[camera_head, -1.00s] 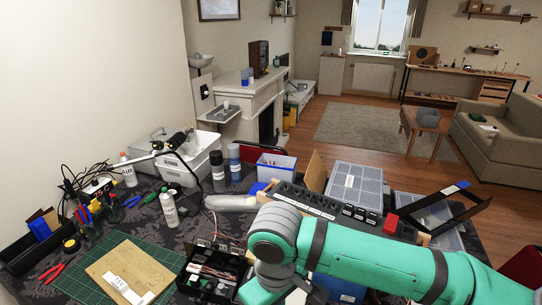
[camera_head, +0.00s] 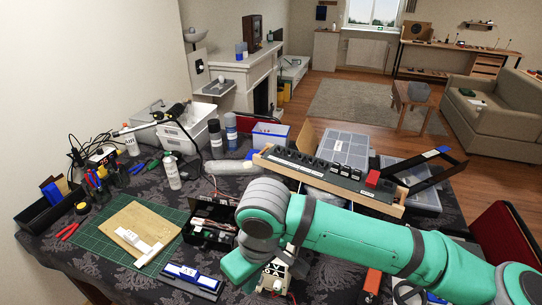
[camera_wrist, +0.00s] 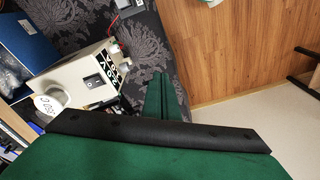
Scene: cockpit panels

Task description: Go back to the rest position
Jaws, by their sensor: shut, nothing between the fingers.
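My gripper (camera_wrist: 160,97) shows in the wrist view as two dark green fingers close together, shut and empty. It points over the edge of the dark floral tablecloth (camera_wrist: 85,28), near the wooden floor. A white box with black-and-white switches (camera_wrist: 98,80) lies left of the fingers, apart from them. In the head view my teal arm crosses the lower right of the table. I cannot make out the fingertips there.
A long black panel strip with a red block (camera_head: 372,179) stands behind my arm. A black toolbox (camera_head: 208,240), a green cutting mat (camera_head: 95,245) and a blue-and-white item (camera_head: 192,278) lie to the left. A red chair (camera_head: 503,238) stands at the right.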

